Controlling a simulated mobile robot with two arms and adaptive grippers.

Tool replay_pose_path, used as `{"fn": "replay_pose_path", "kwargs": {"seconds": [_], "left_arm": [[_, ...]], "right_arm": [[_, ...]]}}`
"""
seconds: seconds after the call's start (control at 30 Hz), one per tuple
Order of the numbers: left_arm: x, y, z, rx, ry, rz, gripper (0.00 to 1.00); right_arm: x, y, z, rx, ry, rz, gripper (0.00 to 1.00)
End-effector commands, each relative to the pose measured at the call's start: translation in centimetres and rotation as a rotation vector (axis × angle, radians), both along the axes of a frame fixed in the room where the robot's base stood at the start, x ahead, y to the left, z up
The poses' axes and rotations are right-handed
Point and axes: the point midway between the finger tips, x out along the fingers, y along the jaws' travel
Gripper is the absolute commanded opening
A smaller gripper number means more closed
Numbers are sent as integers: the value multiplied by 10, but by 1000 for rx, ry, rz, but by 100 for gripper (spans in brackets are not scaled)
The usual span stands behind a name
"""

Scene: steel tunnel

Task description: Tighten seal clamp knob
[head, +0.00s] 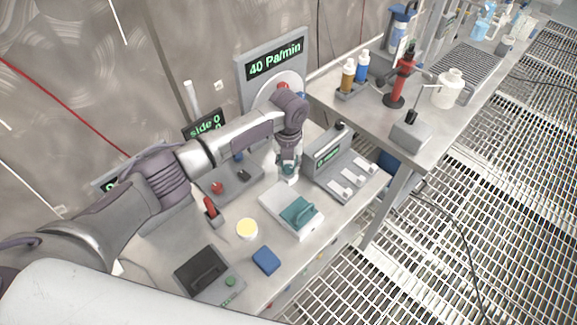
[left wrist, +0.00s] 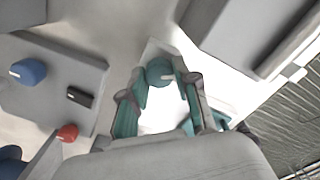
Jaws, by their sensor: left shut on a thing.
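A teal round knob with a pale pointer mark (left wrist: 160,72) shows in the left wrist view, on top of a light block. I take it to be the seal clamp knob. My left gripper (left wrist: 164,88) has its fingers on both sides of the knob and is shut on it. My right gripper is in neither view.
A green display reading 40 Pa/min (head: 275,59) stands behind my arm.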

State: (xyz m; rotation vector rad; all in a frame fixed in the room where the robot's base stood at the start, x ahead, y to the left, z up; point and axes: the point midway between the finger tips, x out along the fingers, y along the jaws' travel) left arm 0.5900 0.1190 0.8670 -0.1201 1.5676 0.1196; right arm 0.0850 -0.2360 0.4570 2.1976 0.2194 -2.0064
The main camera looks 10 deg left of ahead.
Motion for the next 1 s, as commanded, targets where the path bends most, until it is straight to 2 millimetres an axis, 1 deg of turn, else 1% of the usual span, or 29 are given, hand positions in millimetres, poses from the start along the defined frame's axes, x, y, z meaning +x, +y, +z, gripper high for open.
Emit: {"fn": "replay_pose_path", "kwargs": {"seconds": [0.2, 0.5, 0.7, 1.0], "left_arm": [[0, 0, -1, 0, 0, -201, 0], [0, 1, -1, 0, -1, -418, 0], [0, 1, 0, 0, 0, -506, 0], [0, 1, 0, -1, 0, -557, 0]], "right_arm": [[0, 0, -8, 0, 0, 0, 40], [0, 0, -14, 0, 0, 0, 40], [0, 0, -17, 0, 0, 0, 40], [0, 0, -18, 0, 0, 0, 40]]}}
